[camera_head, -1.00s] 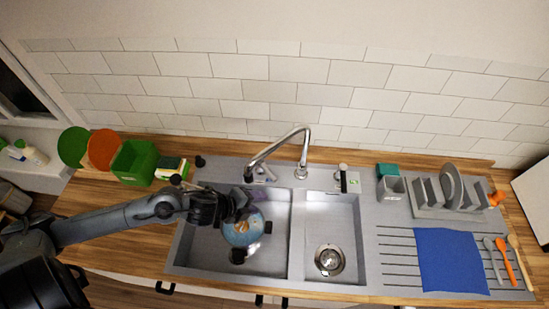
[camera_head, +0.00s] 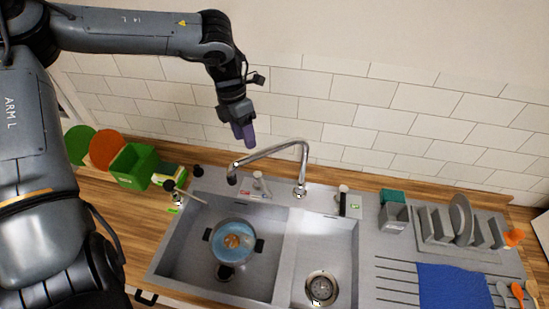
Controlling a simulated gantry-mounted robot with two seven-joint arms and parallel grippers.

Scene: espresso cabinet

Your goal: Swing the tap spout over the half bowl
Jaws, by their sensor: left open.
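The half bowl (camera_head: 328,255) is the smaller right one, empty, with a round drain (camera_head: 321,288). My left gripper (camera_head: 245,134) is open and empty, pointing down in front of the wall, above the spout in the picture and apart from it. My right gripper is not in view.
A pot (camera_head: 221,236) with two dark handles, bluish inside with something brown in it, stands in the left bowl. A lever handle (camera_head: 261,186) and a dark-topped fitting (camera_head: 343,200) flank the tap base. A dish rack (camera_head: 455,248) stands right.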

